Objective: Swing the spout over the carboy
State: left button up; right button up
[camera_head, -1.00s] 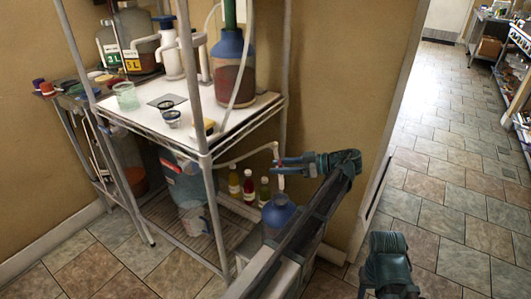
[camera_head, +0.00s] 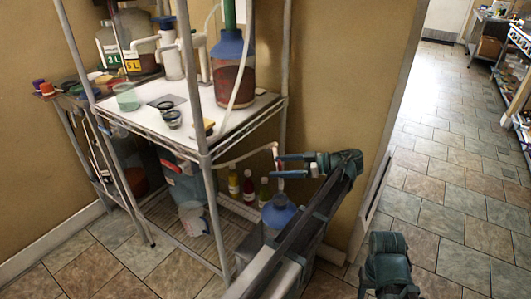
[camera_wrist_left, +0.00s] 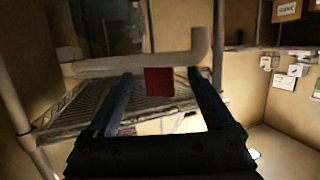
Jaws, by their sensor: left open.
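The spout (camera_head: 252,154) is a thin pale pipe running right from the rack, with a downturned end near my left gripper (camera_head: 277,166). The carboy (camera_head: 279,212) has a blue top and stands low beside the rack, below the spout's end; my arm hides part of it. My left gripper is open, its fingers pointing left at the spout's downturned end. In the left wrist view, the pale pipe (camera_wrist_left: 130,65) crosses beyond the open fingers (camera_wrist_left: 160,95), and a red piece (camera_wrist_left: 159,82) shows between them. The right gripper's jaws are not visible.
A wire rack holds a blue-topped vessel (camera_head: 231,70), jars and small cups on its upper shelf (camera_head: 205,105). Several bottles (camera_head: 248,186) and a large bucket (camera_head: 183,180) stand on the lower level. The tiled floor (camera_head: 440,190) at right is open.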

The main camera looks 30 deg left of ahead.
pick_arm(q)
jog(key=p+v, duration=0.1)
jog(key=v, duration=0.5)
jog(key=shift+d+p, duration=0.3)
dwell(0.5)
